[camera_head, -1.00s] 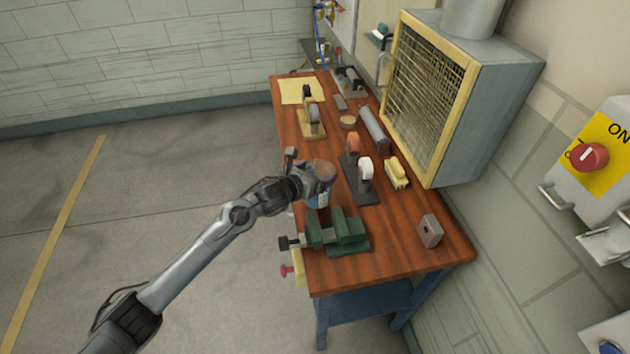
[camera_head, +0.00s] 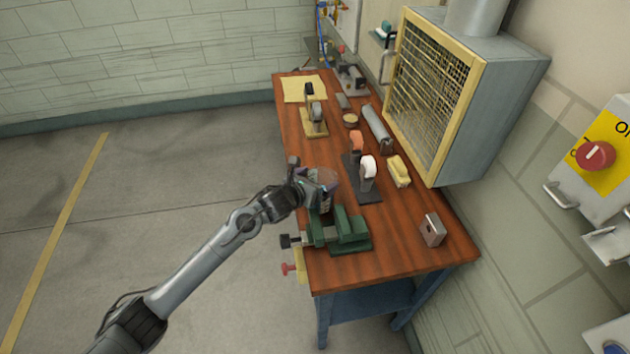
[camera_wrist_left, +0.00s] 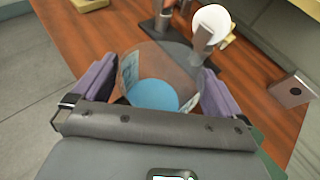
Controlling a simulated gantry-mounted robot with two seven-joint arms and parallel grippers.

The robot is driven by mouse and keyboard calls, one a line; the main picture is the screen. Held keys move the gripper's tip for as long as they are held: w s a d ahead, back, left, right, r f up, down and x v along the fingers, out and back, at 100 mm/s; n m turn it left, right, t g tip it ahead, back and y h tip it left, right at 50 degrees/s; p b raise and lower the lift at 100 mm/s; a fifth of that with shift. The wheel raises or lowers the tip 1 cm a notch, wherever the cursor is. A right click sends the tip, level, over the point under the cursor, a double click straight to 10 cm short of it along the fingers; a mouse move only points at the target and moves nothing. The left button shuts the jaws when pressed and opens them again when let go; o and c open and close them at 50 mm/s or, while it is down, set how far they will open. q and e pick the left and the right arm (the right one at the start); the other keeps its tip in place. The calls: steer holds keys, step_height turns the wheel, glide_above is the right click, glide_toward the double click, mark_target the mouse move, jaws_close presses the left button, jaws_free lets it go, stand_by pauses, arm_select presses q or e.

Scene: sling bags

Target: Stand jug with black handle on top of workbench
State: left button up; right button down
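The jug (camera_head: 328,180) is a clear vessel at the left edge of the workbench (camera_head: 400,236), just behind the green vise. In the left wrist view the jug (camera_wrist_left: 150,62) shows a see-through wall, a printed label and a blue round bottom. My left gripper (camera_head: 314,184) is at the jug; its two purple fingers lie against opposite sides, so it looks shut on it. The black handle is not clear in either view. I cannot tell whether the jug's base touches the wood. My right gripper is not in view.
A green vise (camera_head: 340,230) stands close in front of the jug. A dark stand with orange and white tops (camera_head: 366,180) is just to the right. A yellow block (camera_head: 398,171) and a grey metal block (camera_head: 432,230) lie farther right. A mesh-fronted cabinet (camera_head: 430,95) overhangs the back.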

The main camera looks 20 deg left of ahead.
arm_select(q)
steer(key=shift+r, duration=0.15)
steer(key=shift+s, duration=0.15)
steer(key=p+v, duration=0.1)
steer(key=v, duration=1)
steer(key=s+d+f+n+g+y, duration=0.1)
steer(key=s+d+f+n, duration=0.1)
steer(key=s+f+n, duration=0.4)
steer(key=s+d+f+n+g+y, duration=0.1)
steer(key=s+d+f+n+g, duration=0.15)
steer(key=s+n, duration=0.65)
steer(key=s+a+f+n+g, duration=0.1)
steer(key=s+f+n+g, duration=0.1)
steer(key=s+n, duration=0.7)
steer(key=s+a+f+n+g, duration=0.1)
steer(key=s+f+n+g, duration=0.2)
steer(key=s+n, duration=0.7)
steer(key=n+g, duration=0.1)
steer(key=n, duration=0.1)
steer(key=shift+s+f+n+y, duration=0.2)
steer(key=shift+n+y, duration=0.1)
steer(key=shift+y, duration=0.1)
steer(key=shift+a, duration=0.1)
